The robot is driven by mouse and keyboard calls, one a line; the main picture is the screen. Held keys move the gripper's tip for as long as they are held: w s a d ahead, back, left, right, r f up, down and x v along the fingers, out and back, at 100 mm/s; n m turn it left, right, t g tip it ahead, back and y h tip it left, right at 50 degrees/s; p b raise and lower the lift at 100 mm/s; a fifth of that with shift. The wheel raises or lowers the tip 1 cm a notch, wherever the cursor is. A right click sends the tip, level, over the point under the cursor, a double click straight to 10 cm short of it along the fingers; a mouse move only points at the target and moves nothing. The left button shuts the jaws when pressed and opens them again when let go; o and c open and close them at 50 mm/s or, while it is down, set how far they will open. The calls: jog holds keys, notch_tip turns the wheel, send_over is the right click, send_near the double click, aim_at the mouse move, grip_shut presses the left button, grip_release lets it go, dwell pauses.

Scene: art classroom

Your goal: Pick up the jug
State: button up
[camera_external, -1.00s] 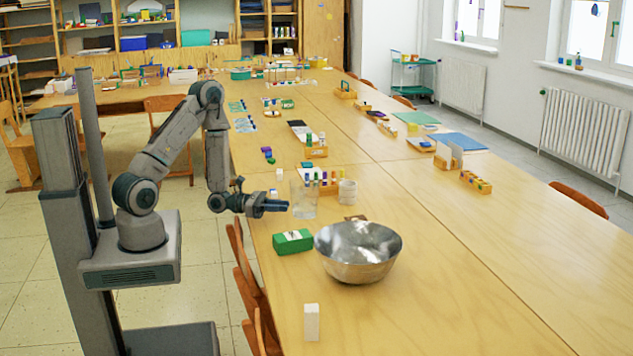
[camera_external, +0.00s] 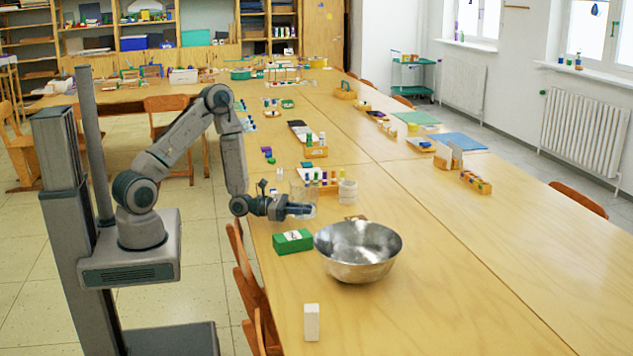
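The jug (camera_external: 301,187) is a clear, see-through vessel standing upright near the left edge of the long wooden table (camera_external: 440,270). My gripper (camera_external: 306,209) is level with the jug's lower part and overlaps it in this view. The gripper and wrist cover part of the jug. The fingers point right, and I cannot tell whether they are apart or closed, or whether they touch the jug.
A green box (camera_external: 292,241) and a large metal bowl (camera_external: 358,250) stand in front of the jug. A pale cup (camera_external: 348,192) and a wooden holder with coloured bottles (camera_external: 322,178) are close behind and right. A white block (camera_external: 311,322) stands nearer. The table's right side is mostly clear.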

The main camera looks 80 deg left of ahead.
aim_at(302, 195)
grip_shut()
jog(key=shift+r, duration=0.2)
jog(key=shift+r, duration=1.15)
jog(key=shift+s+d+r, duration=0.1)
jog(key=shift+d+r, duration=0.05)
jog(key=shift+r, duration=0.75)
jog(key=s+d+r+p, duration=0.4)
jog(key=d+r+p, duration=0.1)
jog(key=d, duration=0.3)
jog(key=shift+s+d+r, duration=0.2)
jog(key=shift+s+r, duration=0.1)
jog(key=shift+r, duration=0.2)
jog(key=shift+d+p, duration=0.1)
jog(key=shift+p, duration=0.5)
